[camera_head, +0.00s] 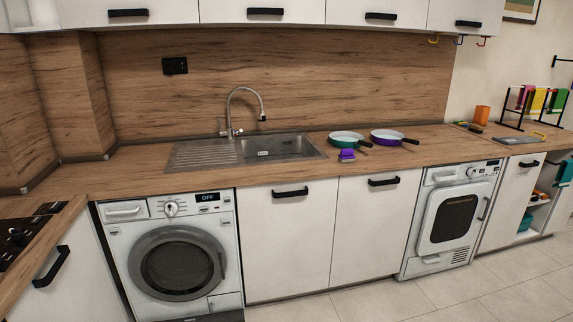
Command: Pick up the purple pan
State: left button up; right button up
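The purple pan (376,140) sits on the wooden counter right of the sink. It has a purple outside and a pale inside, and its dark handle points to the right. A small purple item (347,156) lies in front of the green pan. Neither of my grippers shows in the head view.
A sink (280,146) with a tall curved tap (232,110) is left of the pans. An orange cup (482,115) and a black rack (513,108) stand farther right. Below are a washing machine (128,215), cupboards and a dryer (430,178). The tiled floor in front is clear.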

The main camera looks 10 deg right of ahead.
aim_at(387, 137)
jog(key=i+l+z, duration=0.25)
jog(key=i+z, duration=0.7)
jog(key=i, duration=0.25)
jog(key=i+j+z, duration=0.25)
jog(key=i+z, duration=0.25)
jog(key=i+l+u, duration=0.3)
jog(key=i, duration=0.25)
jog(key=i+l+u, duration=0.35)
jog(key=l, duration=0.3)
jog(key=i+l+u, duration=0.3)
jog(key=i+l, duration=0.2)
jog(key=l, duration=0.2)
